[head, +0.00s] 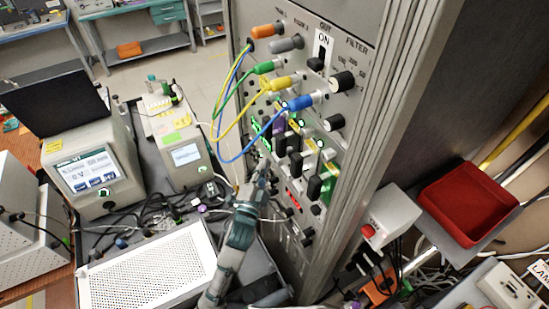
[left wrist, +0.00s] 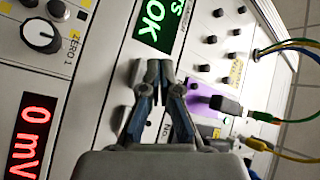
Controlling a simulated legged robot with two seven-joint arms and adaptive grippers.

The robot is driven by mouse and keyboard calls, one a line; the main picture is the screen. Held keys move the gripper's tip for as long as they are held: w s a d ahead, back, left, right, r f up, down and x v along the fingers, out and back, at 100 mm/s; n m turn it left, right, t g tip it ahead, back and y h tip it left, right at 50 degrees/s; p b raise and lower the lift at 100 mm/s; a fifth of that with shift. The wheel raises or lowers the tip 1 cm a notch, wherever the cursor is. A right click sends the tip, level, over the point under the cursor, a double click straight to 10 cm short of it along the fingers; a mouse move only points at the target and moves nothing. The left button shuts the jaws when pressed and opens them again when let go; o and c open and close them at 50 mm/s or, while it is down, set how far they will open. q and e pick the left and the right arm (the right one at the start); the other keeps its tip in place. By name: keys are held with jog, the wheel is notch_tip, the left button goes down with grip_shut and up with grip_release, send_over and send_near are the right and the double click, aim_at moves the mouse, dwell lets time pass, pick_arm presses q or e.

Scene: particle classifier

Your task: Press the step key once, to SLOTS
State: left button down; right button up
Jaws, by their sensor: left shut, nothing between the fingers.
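My left gripper (head: 257,178) is at the lower left part of the tall rack's front panel (head: 326,82) in the head view. In the left wrist view, its two fingers (left wrist: 160,66) are shut with nothing between them, and the tips lie over the panel just below a green display (left wrist: 158,24). The display reads "OK", with a cut-off line ending in "S" above it. Whether the tips touch the panel cannot be told. I cannot pick out the step key for certain; the fingers cover part of the panel. My right gripper is not in view.
A red display (left wrist: 33,138) reads "0 mV", near a round knob (left wrist: 41,36) marked "ZERO 1". Blue, green and yellow cables with plugs, such as the blue plug (head: 300,103), hang near my arm. A white perforated box (head: 150,268) and a red tray (head: 468,203) stand either side.

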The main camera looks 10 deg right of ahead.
pick_arm(q)
jog(key=a, duration=0.1)
jog(key=s+a+p, duration=0.1)
jog(key=a, duration=0.1)
jog(key=s+a+p, duration=0.1)
jog(key=shift+a, duration=0.4)
jog(key=shift+w+d, duration=0.1)
dwell(0.8)
jog(key=shift+f, duration=0.1)
